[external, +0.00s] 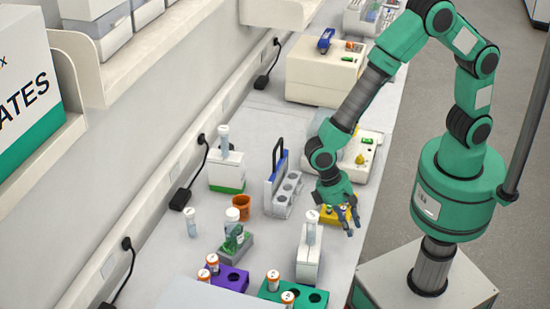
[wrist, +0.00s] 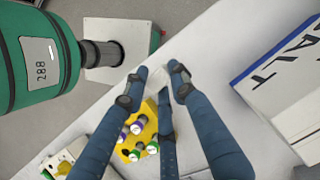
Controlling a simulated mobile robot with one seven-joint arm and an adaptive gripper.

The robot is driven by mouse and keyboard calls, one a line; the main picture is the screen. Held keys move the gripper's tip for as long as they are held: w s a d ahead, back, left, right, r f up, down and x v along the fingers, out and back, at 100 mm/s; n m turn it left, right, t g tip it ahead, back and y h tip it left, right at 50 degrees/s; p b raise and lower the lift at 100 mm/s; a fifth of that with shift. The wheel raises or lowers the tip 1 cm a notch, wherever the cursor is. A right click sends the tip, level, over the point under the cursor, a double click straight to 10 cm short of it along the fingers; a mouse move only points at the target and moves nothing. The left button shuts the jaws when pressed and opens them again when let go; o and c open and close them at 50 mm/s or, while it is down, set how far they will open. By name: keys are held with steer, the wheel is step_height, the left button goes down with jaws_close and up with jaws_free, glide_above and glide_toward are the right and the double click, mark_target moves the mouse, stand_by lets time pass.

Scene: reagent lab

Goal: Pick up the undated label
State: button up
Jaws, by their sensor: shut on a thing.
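My gripper (external: 347,226) is low over the right edge of the bench, beside a yellow block (external: 350,211). In the wrist view its blue fingers (wrist: 158,82) reach forward over pale surface. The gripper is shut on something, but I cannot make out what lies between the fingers. I cannot pick out the undated label in either view. The yellow block (wrist: 133,145) also shows in the wrist view behind the fingers, with several small capped vials in it.
A white stand (external: 309,262) with a tube, a green rack (external: 302,292) and a purple rack (external: 236,284) are near. A grey rack (external: 281,198) stands left of my gripper. A white-and-blue box (wrist: 285,75) is at right in the wrist view. Floor lies beyond the bench edge.

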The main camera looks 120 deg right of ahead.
steer(key=s+r, duration=0.1)
steer(key=s, duration=1.3)
steer(key=shift+s+d+r+p, duration=0.15)
steer(key=shift+s+d+p, duration=0.05)
steer(key=shift+d+p, duration=0.25)
